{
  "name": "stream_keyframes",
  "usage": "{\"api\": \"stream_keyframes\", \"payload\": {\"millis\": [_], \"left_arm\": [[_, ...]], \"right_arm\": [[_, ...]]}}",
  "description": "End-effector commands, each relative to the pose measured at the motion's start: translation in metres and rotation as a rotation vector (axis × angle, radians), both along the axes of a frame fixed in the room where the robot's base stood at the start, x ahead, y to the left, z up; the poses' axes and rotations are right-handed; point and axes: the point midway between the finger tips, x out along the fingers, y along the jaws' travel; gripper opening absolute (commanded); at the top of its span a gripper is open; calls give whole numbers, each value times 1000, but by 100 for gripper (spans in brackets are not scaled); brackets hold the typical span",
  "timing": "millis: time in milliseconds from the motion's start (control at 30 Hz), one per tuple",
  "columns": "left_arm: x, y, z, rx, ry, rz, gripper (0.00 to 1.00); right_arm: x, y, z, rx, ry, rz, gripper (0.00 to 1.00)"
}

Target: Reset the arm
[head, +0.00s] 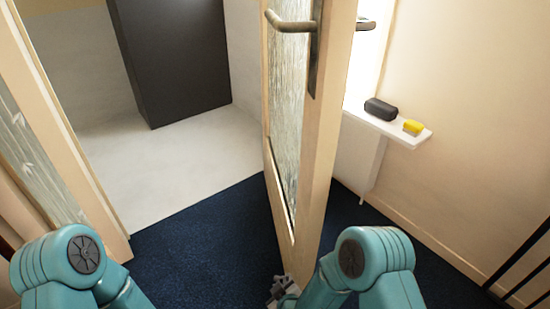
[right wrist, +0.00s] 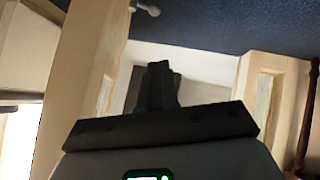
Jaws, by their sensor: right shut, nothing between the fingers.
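My right arm comes in at the bottom of the head view, bent at a teal joint. Its dark right gripper (head: 283,290) sits low by the bottom edge of the open door (head: 312,180); I cannot tell whether it touches the door. In the right wrist view, the right gripper's (right wrist: 160,82) dark fingers are together with nothing between them. My left arm shows at the lower left of the head view, bent at its joint. The left gripper is out of view.
The door has a metal handle (head: 290,23) and a glass pane. A door frame (head: 62,130) stands at left. Beyond is a pale floor with a dark cabinet (head: 175,60). A white shelf (head: 395,132) at right holds a black object (head: 380,109) and a yellow one (head: 412,127). Blue carpet lies below.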

Motion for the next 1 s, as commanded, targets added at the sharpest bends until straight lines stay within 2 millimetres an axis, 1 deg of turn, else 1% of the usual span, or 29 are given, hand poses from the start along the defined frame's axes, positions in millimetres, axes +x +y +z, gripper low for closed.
{"api": "stream_keyframes", "payload": {"millis": [67, 167, 267, 300, 367, 400, 467, 500, 567, 600, 633, 767, 867, 967, 1000], "left_arm": [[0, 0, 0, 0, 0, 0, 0], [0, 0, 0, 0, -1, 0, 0], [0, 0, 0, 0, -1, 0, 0], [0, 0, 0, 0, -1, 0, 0], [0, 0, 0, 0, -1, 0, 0], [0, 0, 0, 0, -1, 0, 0], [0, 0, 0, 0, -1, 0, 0], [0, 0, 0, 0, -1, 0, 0], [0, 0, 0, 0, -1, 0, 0], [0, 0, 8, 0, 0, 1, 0], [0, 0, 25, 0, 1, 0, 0], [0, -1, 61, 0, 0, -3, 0], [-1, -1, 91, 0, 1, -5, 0], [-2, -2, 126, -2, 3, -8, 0], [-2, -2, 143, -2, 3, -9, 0]], "right_arm": [[-3, -4, -1, 12, 18, -10, 0], [-23, -22, -10, 93, 138, -81, 0], [-64, -51, -21, 227, 350, -222, 0], [-84, -61, -23, 279, 441, -286, 0], [-114, -74, -25, 347, 569, -385, 0], [-132, -81, -24, 385, 647, -446, 0], [-160, -90, -22, 434, 757, -540, 0], [-178, -95, -20, 462, 826, -601, 0], [-204, -102, -15, 497, 925, -694, 0], [-216, -104, -3, 512, 970, -735, 0], [-212, -102, 13, 508, 959, -722, 0], [-212, -101, 47, 504, 958, -716, 0], [-212, -100, 77, 503, 958, -714, 0], [-212, -100, 112, 502, 959, -711, 0], [-213, -99, 129, 501, 959, -710, 0]]}}
